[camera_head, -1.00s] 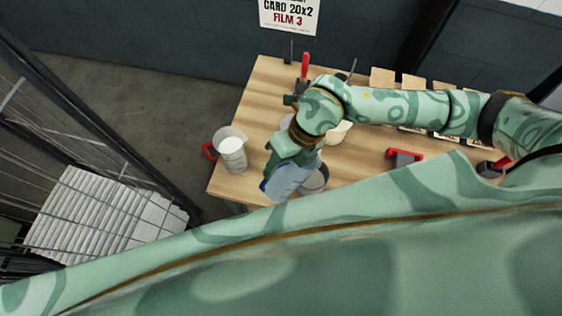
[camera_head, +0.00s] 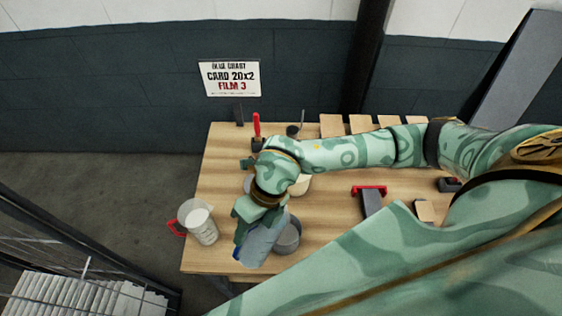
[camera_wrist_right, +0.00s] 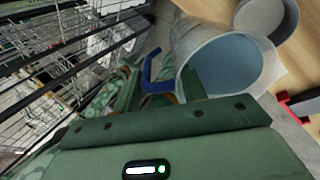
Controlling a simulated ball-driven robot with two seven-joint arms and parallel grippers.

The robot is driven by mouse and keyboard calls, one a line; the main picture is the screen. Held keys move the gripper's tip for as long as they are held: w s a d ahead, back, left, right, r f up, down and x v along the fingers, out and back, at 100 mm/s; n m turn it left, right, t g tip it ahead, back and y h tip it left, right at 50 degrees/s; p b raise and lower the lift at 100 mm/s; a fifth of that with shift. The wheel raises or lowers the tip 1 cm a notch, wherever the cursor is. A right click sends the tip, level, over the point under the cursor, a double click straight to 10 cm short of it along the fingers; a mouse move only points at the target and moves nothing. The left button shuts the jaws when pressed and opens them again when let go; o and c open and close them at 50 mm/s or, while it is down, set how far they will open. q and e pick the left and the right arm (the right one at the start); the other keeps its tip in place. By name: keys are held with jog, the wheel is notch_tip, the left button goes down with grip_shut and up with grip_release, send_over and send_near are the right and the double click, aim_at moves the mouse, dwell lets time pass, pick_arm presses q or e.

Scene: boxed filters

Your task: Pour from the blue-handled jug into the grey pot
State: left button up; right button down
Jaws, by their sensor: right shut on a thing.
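My right gripper (camera_head: 243,226) is shut on the handle of the blue-handled jug (camera_head: 262,244), near the table's front edge. In the right wrist view the blue handle (camera_wrist_right: 155,76) sits between the fingers, and the jug's round mouth (camera_wrist_right: 232,66) shows a pale blue inside. I cannot tell its fill level or exact tilt. The grey pot (camera_head: 288,236) stands on the table just right of the jug, partly hidden behind it. The pot also shows at the top right of the right wrist view (camera_wrist_right: 267,14). No stream of liquid shows. My left gripper is out of view.
A red-handled jug with white contents (camera_head: 201,224) stands left on the wooden table (camera_head: 222,165). A pale bowl (camera_head: 300,185) is partly behind my arm. A red-and-grey item (camera_head: 369,198) lies right. A wire cage (camera_head: 75,265) stands beyond the table's left edge.

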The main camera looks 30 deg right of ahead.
jog(key=shift+w+d+f+g+y+b, duration=0.1)
jog(key=shift+d+g+y+b, duration=0.15)
jog(key=shift+y+b, duration=0.8)
jog(key=shift+w+d+f+g+y+b, duration=0.15)
jog(key=shift+d+y+b, duration=0.3)
jog(key=shift+b, duration=0.95)
dwell(5.5)
